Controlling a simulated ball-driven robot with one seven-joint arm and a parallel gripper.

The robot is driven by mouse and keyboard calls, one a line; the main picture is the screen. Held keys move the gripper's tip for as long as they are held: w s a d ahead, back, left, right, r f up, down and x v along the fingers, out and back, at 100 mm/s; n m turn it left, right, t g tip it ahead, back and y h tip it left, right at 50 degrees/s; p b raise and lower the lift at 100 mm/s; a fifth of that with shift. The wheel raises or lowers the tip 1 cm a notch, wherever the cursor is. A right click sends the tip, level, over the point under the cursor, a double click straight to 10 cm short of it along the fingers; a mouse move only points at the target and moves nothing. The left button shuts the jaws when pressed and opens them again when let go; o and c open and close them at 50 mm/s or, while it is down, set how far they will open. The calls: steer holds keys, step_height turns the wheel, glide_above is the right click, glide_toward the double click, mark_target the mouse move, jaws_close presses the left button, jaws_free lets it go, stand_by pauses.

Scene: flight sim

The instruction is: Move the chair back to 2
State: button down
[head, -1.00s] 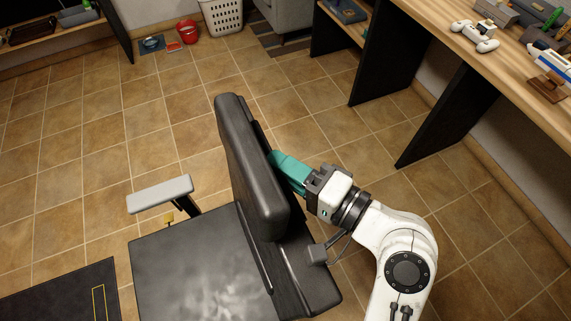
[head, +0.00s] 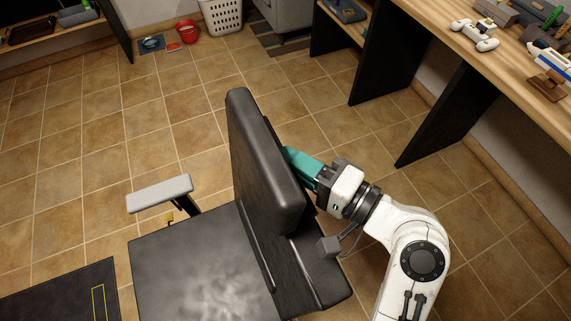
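A black chair stands in the lower middle of the head view. Its padded chair back (head: 262,165) is upright and leans a little to the right of the picture. The black seat (head: 200,265) and one grey armrest (head: 160,193) lie to its left. My gripper (head: 296,162) with teal fingers is at the right, rear side of the chair back, near its upper half. The fingertips are partly hidden behind the back's edge, so I cannot tell whether they are open or shut, or gripping it. No number or position marking on the chair shows.
A wooden desk (head: 545,118) with black side panels stands at the right. A black mat with a yellow outline (head: 60,297) lies at lower left. A white basket (head: 222,16) and red bucket (head: 187,32) stand at the back. The tiled floor between is clear.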

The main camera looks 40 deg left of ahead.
steer(key=shift+m, duration=0.4)
steer(key=w, duration=0.1)
steer(key=w+d+f, duration=0.1)
steer(key=w, duration=0.1)
steer(key=w+d, duration=0.1)
steer(key=shift+w+f+b, duration=0.15)
steer(key=shift+w+b, duration=0.15)
steer(key=shift+w, duration=0.1)
steer(key=c, duration=1.3)
jaws_free()
steer(key=shift+c, duration=0.2)
steer(key=shift+d, duration=0.1)
steer(key=w+d+b, duration=0.1)
steer(key=d, duration=0.9)
steer(key=shift+w+d, duration=0.2)
steer(key=shift+d, duration=0.1)
